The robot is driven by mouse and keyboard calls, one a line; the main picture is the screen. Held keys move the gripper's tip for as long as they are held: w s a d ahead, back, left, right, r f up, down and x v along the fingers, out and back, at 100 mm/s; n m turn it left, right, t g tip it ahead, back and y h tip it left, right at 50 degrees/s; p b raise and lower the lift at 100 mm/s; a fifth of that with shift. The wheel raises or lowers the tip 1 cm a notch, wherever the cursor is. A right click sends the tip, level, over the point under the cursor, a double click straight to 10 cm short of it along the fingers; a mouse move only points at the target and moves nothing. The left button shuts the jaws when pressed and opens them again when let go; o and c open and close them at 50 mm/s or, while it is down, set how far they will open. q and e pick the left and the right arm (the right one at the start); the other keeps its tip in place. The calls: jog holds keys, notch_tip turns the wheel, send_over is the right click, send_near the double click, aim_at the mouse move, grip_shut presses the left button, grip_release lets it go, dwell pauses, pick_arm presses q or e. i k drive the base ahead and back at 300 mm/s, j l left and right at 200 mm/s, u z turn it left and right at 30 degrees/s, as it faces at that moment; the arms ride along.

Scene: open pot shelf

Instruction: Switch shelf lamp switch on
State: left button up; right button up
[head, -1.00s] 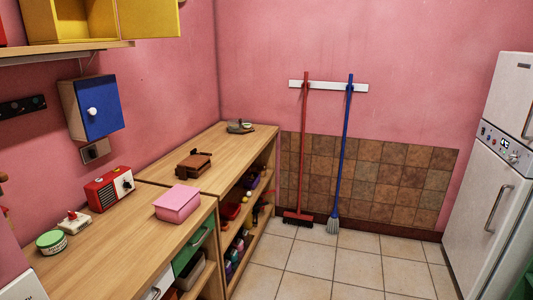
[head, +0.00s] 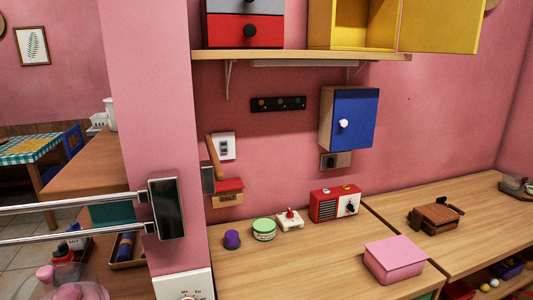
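A lamp strip (head: 307,63) is fixed under the wall shelf (head: 300,56) and looks grey, not bright. A white wall plate (head: 223,146) with dark inserts is on the pink wall at the left, below the shelf. A brown plate (head: 336,160) with a dark square part is on the wall just under the blue cabinet. A dark strip (head: 278,104) with several small round knobs lies between them. I cannot tell for certain which one is the shelf lamp switch. Neither of my grippers is identifiable in the head view.
Silver bars (head: 80,203) end at a dark block (head: 166,208) before the pink pillar. The blue cabinet (head: 353,120) stands out from the wall. A red radio (head: 334,204), green tin (head: 264,229), purple object (head: 232,239) and pink box (head: 394,260) stand on the counter (head: 290,270).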

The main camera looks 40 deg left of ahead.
aim_at(223, 145)
jog(key=i+u, duration=0.2)
jog(key=u, duration=0.25)
jog(key=i+u, duration=0.2)
jog(key=u, duration=0.25)
jog(key=i+l+u, duration=0.15)
jog(key=u, duration=0.3)
jog(key=i+l+u, duration=0.15)
jog(key=u, duration=0.35)
jog(key=i+l, duration=0.05)
